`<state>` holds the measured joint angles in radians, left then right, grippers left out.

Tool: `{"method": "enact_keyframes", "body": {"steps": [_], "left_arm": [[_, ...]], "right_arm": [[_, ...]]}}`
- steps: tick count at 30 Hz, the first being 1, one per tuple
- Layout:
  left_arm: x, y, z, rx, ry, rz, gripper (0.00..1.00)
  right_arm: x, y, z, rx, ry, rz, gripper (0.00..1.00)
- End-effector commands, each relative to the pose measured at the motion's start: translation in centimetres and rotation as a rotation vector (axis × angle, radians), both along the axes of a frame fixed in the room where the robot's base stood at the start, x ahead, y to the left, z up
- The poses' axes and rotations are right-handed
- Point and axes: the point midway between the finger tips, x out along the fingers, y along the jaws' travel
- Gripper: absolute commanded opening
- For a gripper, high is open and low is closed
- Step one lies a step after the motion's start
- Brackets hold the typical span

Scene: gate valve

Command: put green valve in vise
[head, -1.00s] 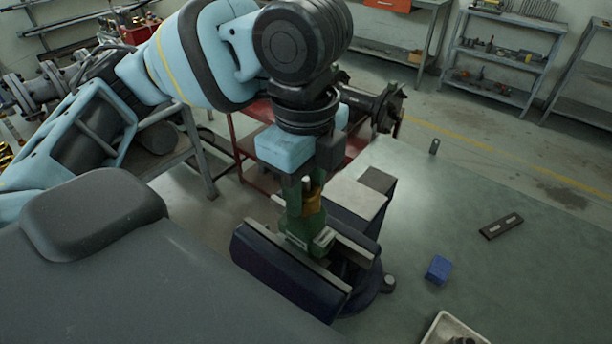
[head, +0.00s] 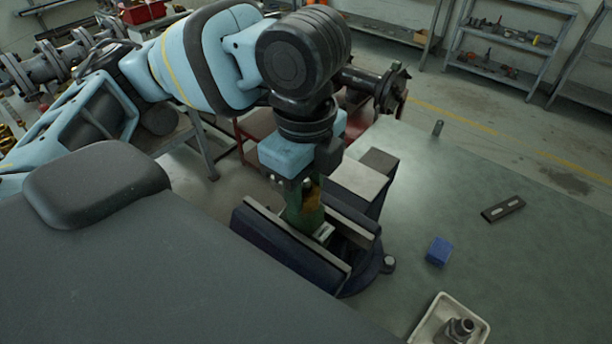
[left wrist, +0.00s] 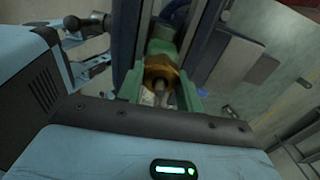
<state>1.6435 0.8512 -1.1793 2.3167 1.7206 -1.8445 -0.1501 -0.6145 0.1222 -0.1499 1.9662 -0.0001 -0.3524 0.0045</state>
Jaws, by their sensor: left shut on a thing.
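The green valve (head: 304,218) with a brass-coloured top hangs upright under my left gripper (head: 307,188), which is shut on it. Its lower part sits between the two jaws of the dark blue vise (head: 290,255), and the jaws stand apart with a gap around it. I cannot tell whether it touches the vise bed. In the left wrist view the valve's brass part (left wrist: 160,74) and green body lie between the fingers, with the vise jaws on both sides. My right gripper is not in view.
A blue block (head: 439,251), a dark slotted bar (head: 503,208) and a pale tray (head: 428,327) holding a metal fitting (head: 458,331) lie on the green bench (head: 420,190). The bench's middle is clear.

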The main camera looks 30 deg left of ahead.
Motion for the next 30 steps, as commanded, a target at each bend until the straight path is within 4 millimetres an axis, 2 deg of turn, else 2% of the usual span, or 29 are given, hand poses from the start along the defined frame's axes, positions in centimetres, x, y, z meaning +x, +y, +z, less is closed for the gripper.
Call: {"method": "enact_keyframes", "body": {"steps": [13,30], "left_arm": [[0.0,0.0,-1.5,-0.001,-0.001,0.0,0.08],[0.0,0.0,-1.8,-0.001,-0.002,0.0,0.08]], "right_arm": [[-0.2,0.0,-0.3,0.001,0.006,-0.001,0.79],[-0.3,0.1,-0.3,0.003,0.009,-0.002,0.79]]}}
